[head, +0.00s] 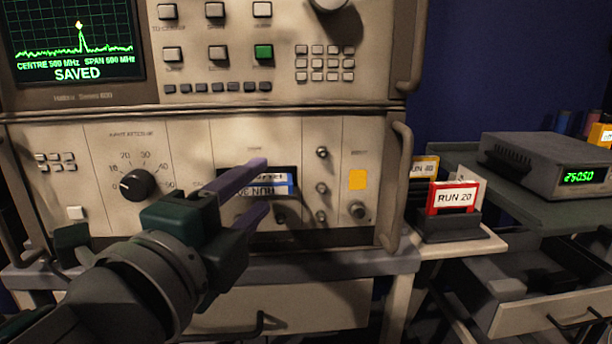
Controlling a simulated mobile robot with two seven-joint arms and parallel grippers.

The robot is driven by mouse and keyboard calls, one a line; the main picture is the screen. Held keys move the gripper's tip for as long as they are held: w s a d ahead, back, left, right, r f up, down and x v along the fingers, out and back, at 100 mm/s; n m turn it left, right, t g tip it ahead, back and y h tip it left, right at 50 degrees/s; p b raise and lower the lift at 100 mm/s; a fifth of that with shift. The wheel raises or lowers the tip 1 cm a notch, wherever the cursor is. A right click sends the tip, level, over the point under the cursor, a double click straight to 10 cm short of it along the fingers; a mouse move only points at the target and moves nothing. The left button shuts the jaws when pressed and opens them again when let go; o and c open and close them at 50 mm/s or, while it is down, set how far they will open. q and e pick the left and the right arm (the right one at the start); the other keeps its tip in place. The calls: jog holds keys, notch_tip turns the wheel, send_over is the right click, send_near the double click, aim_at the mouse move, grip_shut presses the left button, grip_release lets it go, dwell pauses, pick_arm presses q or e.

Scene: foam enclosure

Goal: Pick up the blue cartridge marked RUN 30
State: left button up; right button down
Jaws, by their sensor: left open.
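The blue cartridge (283,180) sits in a dark slot in the lower front panel of the instrument (330,140). Its white label reads RUN and appears upside down or mirrored; the number is partly hidden by my gripper. My left gripper (266,188) is open in front of the slot. One purple finger is at the cartridge's upper left and the other is below it. I cannot tell whether either finger touches it. My right gripper is not in view.
A red cartridge marked RUN 20 (453,197) stands in a dark holder (450,226) on a side shelf, with a yellow cartridge (424,167) behind it. A grey box with a green display (550,165) stands at the right. Handles (398,185) project from the instrument.

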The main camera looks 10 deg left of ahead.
pick_arm(q)
jog(key=shift+w, duration=0.4)
jog(key=shift+c, duration=0.2)
grip_shut()
